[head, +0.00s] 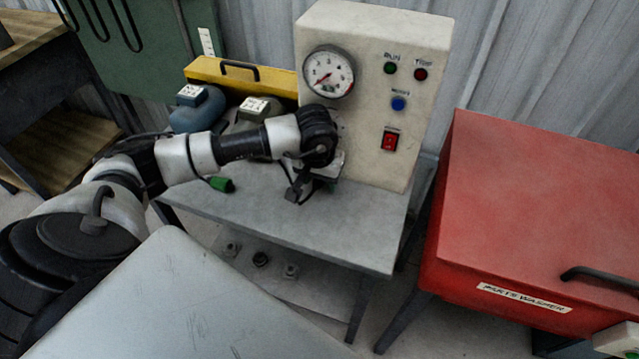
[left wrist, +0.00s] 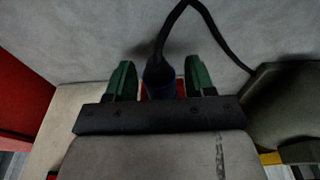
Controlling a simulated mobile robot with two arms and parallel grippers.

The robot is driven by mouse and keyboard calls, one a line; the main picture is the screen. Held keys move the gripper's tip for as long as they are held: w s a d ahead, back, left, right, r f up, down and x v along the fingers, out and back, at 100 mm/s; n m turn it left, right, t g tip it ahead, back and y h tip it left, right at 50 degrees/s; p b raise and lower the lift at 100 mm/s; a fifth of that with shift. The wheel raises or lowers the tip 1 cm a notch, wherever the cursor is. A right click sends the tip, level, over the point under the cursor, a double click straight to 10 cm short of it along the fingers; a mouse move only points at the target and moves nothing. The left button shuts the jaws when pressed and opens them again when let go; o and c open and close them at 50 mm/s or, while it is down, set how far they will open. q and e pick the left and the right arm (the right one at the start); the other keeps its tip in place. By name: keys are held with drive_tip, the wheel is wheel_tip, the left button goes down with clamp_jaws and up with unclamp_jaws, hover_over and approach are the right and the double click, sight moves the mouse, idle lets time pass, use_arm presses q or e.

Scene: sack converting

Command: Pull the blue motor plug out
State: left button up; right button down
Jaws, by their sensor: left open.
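The plug (left wrist: 160,82), dark blue with a black cable rising from it, shows in the left wrist view. It stands between the two green fingers of my left gripper (left wrist: 159,78), which are apart, one on each side of it, with a gap visible on both sides. In the head view my left gripper (head: 300,190) is low in front of the panel, over the grey bench (head: 240,212). The plug is hidden there behind my arm and gripper. A bit of red shows beside the plug, too covered to identify. The blue motor (head: 197,110) sits at the back left. My right gripper is not in view.
The pale panel (head: 365,60), with gauge, lamps and red switch, rises behind the gripper. A grey-green motor (head: 258,112) and yellow box (head: 215,70) stand left of it. A green plug (head: 221,184) lies on the bench. A red parts washer (head: 540,200) stands right.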

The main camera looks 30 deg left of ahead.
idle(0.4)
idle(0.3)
use_arm(q)
drive_tip(key=shift+c, duration=0.5)
clamp_jaws()
drive_tip(key=shift+s, duration=0.15)
drive_tip(key=shift+s+d, duration=0.2)
drive_tip(key=shift+s, duration=0.55)
drive_tip(key=shift+s+d, duration=0.15)
drive_tip(key=shift+s, duration=0.55)
drive_tip(key=shift+s+d, duration=0.2)
drive_tip(key=shift+s, duration=0.55)
